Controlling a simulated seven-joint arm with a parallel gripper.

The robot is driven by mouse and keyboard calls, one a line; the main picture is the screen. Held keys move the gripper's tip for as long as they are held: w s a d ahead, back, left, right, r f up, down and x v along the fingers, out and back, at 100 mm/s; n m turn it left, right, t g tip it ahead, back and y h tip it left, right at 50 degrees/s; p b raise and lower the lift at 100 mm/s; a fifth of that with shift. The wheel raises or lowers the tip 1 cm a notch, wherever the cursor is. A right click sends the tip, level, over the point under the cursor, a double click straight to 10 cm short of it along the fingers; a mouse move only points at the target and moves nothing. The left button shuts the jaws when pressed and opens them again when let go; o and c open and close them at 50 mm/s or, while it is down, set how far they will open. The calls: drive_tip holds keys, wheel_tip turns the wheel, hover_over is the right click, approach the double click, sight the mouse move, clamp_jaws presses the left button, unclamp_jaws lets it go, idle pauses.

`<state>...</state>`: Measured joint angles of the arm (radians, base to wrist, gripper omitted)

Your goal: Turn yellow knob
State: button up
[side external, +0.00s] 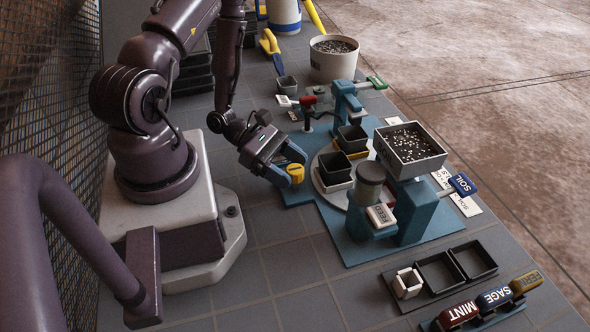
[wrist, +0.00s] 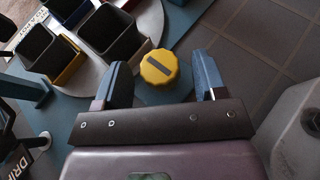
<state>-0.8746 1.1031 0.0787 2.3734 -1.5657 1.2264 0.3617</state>
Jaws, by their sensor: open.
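My gripper (side external: 285,168) is at the knob. In the wrist view my gripper (wrist: 164,75) is open, with one blue finger on the left and one on the right of the knob. I cannot tell whether either finger touches it; small gaps seem to show on both sides.
Square pots (side external: 335,167) stand on the turntable. To the right are a soil hopper (side external: 410,148) and a grey cylinder (side external: 370,182) above a FEED block (side external: 381,215). Bare tiles (side external: 262,265) lie nearer.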

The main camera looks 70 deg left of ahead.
drive_tip(key=shift+x, duration=0.75)
drive_tip(key=c, duration=0.9)
drive_tip(key=shift+n+t+y, duration=1.1)
drive_tip(key=shift+n+y, duration=0.3)
drive_tip(key=shift+n, duration=0.1)
drive_tip(key=o, duration=0.9)
drive_tip(key=shift+m+h, duration=0.3)
